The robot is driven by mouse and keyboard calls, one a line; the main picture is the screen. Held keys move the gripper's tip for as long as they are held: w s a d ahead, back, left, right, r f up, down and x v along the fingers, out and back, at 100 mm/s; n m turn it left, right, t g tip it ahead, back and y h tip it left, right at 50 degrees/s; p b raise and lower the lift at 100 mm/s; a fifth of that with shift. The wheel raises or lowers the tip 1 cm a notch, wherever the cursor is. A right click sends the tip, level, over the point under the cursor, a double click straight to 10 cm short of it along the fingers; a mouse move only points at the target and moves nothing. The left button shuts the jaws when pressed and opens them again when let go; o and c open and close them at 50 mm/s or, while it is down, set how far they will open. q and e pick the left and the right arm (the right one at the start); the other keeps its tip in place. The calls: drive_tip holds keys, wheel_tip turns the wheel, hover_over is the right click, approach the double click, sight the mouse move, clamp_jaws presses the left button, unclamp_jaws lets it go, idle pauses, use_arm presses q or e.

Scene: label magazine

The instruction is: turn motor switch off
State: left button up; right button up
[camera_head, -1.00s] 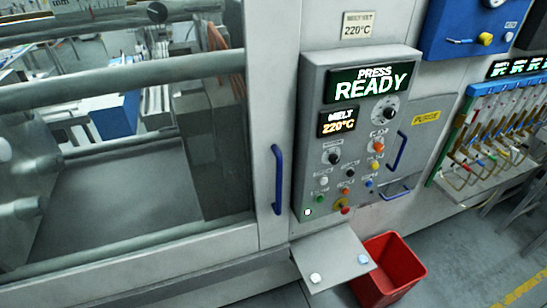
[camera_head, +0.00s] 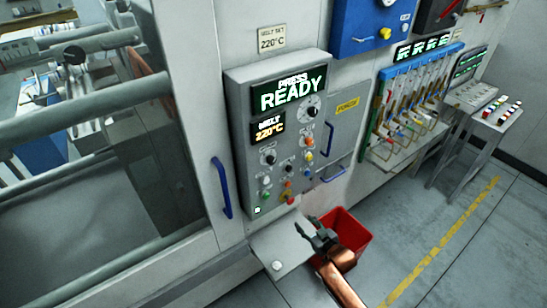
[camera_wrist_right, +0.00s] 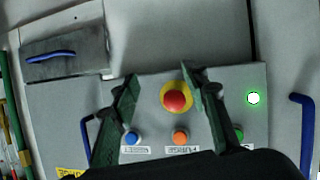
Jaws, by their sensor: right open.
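The grey control panel (camera_head: 240,120) stands on the machine front, with a READY display (camera_head: 290,88) and a 220°C display (camera_head: 268,128). It carries dark rotary knobs, among them a large dial (camera_head: 312,112) and a smaller knob (camera_head: 268,159), plus coloured buttons. The labels are too small to read, so I cannot tell which control is the motor switch. My right gripper (camera_head: 313,234) is open and empty, below the panel's lower edge. In the right wrist view its spread fingers (camera_wrist_right: 158,78) frame a red mushroom button (camera_wrist_right: 176,100). My left gripper is out of view.
A grey shelf (camera_head: 265,250) with a white knob-like piece (camera_head: 277,265) juts out below the panel. A red bin (camera_head: 352,232) stands beside it, partly behind my right arm. A blue handle (camera_head: 221,187) is left of the panel.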

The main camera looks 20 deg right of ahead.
drive_tip(key=w+a+r+n+t+y+p, duration=0.1)
drive_tip(key=a+r, duration=0.1)
drive_tip(key=r, duration=0.7)
drive_tip(key=w+a+r+t+y+p, duration=0.1)
drive_tip(key=a+r, duration=0.2)
drive_tip(key=r, duration=0.7)
drive_tip(key=n+t+y+p, duration=0.1)
drive_tip(key=n+y, duration=0.1)
approach(273, 162)
drive_tip(key=w, duration=0.3)
drive_tip(key=p+x, duration=0.1)
drive_tip(key=x, duration=0.2)
drive_tip(key=a+x, duration=0.1)
drive_tip(key=x, duration=0.2)
drive_tip(key=shift+w+a+p, duration=0.1)
drive_tip(key=shift+a+p, duration=0.05)
drive_tip(key=shift+p, duration=0.25)
drive_tip(key=shift+c, duration=0.2)
drive_tip(key=shift+f, duration=0.1)
clamp_jaws()
